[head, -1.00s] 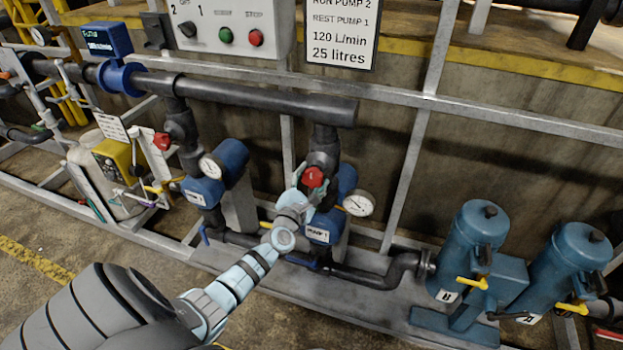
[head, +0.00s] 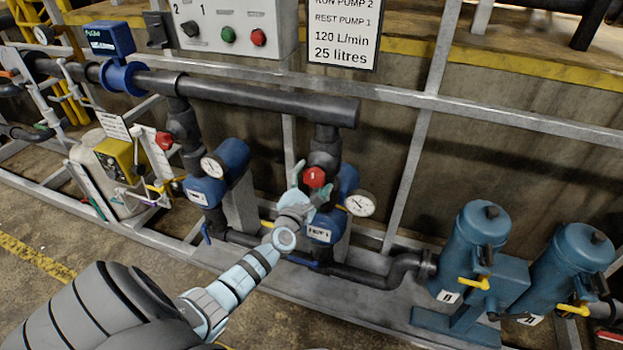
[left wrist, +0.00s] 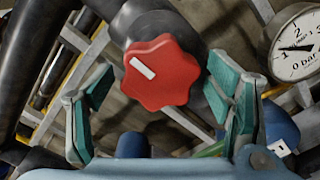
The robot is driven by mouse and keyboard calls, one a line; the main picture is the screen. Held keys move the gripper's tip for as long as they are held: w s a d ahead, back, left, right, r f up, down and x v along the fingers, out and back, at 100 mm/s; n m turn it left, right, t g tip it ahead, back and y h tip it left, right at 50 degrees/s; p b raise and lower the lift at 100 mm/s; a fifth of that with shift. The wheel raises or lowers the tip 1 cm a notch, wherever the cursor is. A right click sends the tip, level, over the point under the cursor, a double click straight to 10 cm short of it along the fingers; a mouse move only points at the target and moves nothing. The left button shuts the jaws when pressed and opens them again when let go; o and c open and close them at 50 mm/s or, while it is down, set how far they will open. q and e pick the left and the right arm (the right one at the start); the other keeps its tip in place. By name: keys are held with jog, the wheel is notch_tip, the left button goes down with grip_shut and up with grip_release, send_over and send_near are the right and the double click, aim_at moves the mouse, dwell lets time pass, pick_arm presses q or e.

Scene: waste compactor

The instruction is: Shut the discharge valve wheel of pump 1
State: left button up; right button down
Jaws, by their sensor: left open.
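The discharge valve wheel of pump 1 is a red lobed handwheel (head: 314,177) on the dark vertical pipe above the blue pump 1 body (head: 324,228). In the left wrist view the red wheel (left wrist: 162,73) faces me, with a white bar mark tilted down to the right. My left gripper (head: 313,190) is at the wheel in the head view. In the left wrist view its green-padded fingers (left wrist: 160,92) stand apart on either side of the wheel, with gaps visible, not clamped on it. The right gripper is not seen.
A round pressure gauge (head: 360,203) sits just right of the wheel; it also shows in the left wrist view (left wrist: 298,45). A second red wheel (head: 164,140) is on the left pump's pipe. A horizontal dark pipe (head: 260,100) runs above. Blue canisters (head: 474,245) stand at right.

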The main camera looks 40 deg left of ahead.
pick_arm(q)
jog(key=v, duration=1.2)
jog(key=shift+w, duration=0.1)
